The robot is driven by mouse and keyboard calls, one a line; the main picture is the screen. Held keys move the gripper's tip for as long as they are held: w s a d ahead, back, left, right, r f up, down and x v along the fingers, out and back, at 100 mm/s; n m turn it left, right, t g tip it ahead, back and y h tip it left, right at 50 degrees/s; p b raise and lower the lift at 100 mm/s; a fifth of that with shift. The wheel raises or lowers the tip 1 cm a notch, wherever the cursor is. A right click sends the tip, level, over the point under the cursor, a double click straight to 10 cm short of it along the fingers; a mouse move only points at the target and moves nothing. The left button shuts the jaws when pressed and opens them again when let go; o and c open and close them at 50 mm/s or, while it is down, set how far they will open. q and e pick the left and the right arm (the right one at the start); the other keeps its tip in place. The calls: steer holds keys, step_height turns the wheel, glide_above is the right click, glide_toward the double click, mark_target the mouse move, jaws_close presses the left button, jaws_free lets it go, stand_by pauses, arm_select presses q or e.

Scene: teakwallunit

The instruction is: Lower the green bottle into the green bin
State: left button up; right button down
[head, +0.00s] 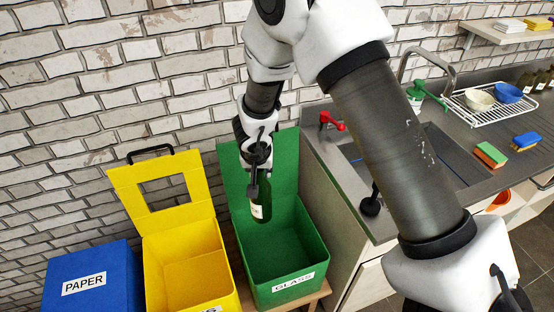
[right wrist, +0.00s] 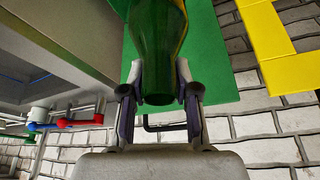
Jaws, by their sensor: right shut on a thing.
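The green bottle (head: 261,205), with a pale label, hangs roughly upright from my right gripper (head: 258,165). The right wrist view shows the two fingers (right wrist: 159,92) on either side of the narrow end of the bottle (right wrist: 158,40). In the head view the bottle's lower end overlaps the back left part of the open mouth of the green bin (head: 289,290), labelled GLASS. Whether that end is above the rim or just below it I cannot tell. The bin's green lid (head: 285,160) stands open behind the gripper. My left gripper is not in view.
Left of the green bin stand an open yellow bin (head: 160,285) and a blue PAPER bin (head: 90,278). A brick wall is close behind.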

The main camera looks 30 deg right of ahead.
steer(key=s+d+m+p, duration=0.1)
steer(key=d+m+p, duration=0.15)
steer(key=d, duration=0.25)
step_height(320, 180, down, 10)
steer(key=b, duration=1.1)
steer(key=shift+s+r+n, duration=0.15)
steer(key=shift+s+n, duration=0.05)
steer(key=shift+n, duration=0.15)
